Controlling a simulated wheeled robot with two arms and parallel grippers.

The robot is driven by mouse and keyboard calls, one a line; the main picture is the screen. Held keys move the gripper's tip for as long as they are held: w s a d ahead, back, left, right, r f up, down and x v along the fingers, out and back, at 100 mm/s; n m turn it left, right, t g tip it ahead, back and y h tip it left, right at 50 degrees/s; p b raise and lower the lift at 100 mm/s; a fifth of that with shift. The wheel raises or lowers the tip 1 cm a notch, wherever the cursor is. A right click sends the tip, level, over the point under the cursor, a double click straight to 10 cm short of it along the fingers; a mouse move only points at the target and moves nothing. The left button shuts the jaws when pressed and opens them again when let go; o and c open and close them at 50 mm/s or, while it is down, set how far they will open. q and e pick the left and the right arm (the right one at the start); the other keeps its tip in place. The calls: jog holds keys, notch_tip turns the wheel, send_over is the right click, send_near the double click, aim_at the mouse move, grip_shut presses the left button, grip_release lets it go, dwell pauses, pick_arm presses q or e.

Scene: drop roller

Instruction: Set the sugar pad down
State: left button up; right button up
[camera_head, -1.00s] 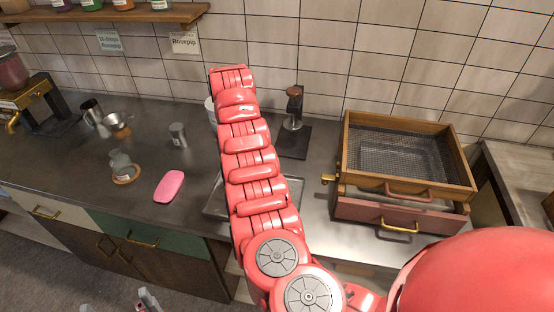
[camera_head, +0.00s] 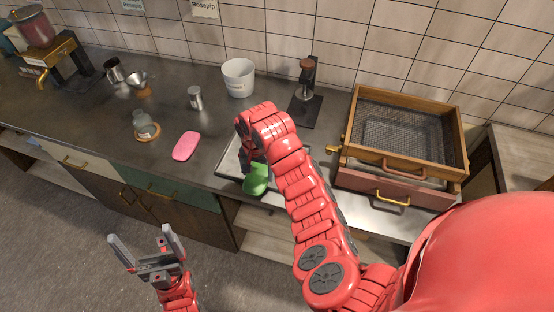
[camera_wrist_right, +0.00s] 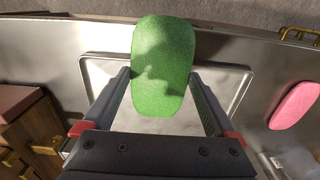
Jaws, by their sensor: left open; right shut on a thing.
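A green oval pad (camera_head: 256,180) is in my right gripper (camera_head: 250,158), above the front part of a shallow metal tray (camera_head: 231,162) on the counter. In the right wrist view the green pad (camera_wrist_right: 163,65) sits between the two fingers, with the tray (camera_wrist_right: 100,72) below it. The gap between pad and tray is hard to judge. A pink oval pad (camera_head: 186,146) lies flat on the counter left of the tray; it also shows in the wrist view (camera_wrist_right: 296,105). My left gripper (camera_head: 142,240) is open and empty, in front of the counter.
A white bucket (camera_head: 239,78) and a tamper stand (camera_head: 306,95) stand behind the tray. A wooden box with a mesh bottom (camera_head: 408,135) is at right. A metal cup (camera_head: 195,97) and a small flask (camera_head: 145,125) stand at left. Counter around the pink pad is clear.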

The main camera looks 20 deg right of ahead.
jog(key=w+d+b, duration=0.1)
jog(key=d, duration=0.1)
jog(key=w+d+f+b, duration=0.1)
jog(key=d, duration=0.1)
jog(key=w+d+b, duration=0.1)
jog(key=w+d, duration=0.1)
jog(key=d, duration=0.1)
jog(key=shift+f, duration=0.25)
jog(key=w+d, duration=0.1)
jog(key=d, duration=0.2)
jog(key=shift+w+r, duration=0.2)
jog(key=shift+w, duration=0.15)
jog(key=shift+f+p, duration=0.2)
jog(key=shift+p, duration=0.1)
jog(key=shift+s+f+p, duration=0.1)
jog(key=shift+f+p, duration=0.6)
jog(key=shift+f, duration=0.85)
jog(key=shift+f, duration=0.15)
jog(key=o, duration=1.1)
jog(key=shift+o, duration=0.6)
